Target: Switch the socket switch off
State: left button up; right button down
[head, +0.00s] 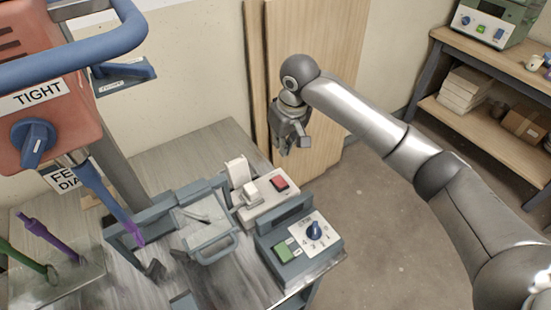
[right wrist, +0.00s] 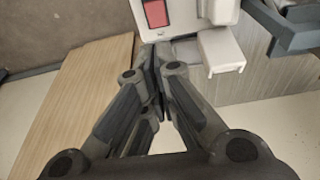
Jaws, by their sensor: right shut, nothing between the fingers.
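The socket box (head: 265,197) is a pale block on the workbench, with a red rocker switch (head: 279,184) at its right end and a white plug (head: 249,191) at its left part. My right gripper (head: 292,148) hangs behind and above the box, apart from the red switch in the head view. In the right wrist view its fingers (right wrist: 157,98) are together and empty, pointing toward the box. The red switch (right wrist: 156,13) shows at the top there, just beyond the fingertips. I cannot tell which way the switch is tilted. My left gripper is not in view.
A grey-green control box (head: 299,246) with a blue dial and green button stands in front of the socket box. A blue-grey framed tray (head: 207,226) is to its left. An orange machine (head: 45,100) marked TIGHT stands at left. Wooden boards (head: 318,75) lean on the wall behind.

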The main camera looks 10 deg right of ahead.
send_over(278, 179)
jog(key=f, duration=0.7)
jog(key=shift+s+f, duration=0.25)
jog(key=shift+f, duration=0.15)
jog(key=x, duration=0.2)
jog(key=p+x, duration=0.1)
jog(key=shift+s+d+f, duration=0.25)
jog(key=shift+s+f, duration=0.05)
jog(key=shift+f, duration=0.2)
jog(key=shift+s+f, duration=0.15)
jog(key=shift+f, duration=0.5)
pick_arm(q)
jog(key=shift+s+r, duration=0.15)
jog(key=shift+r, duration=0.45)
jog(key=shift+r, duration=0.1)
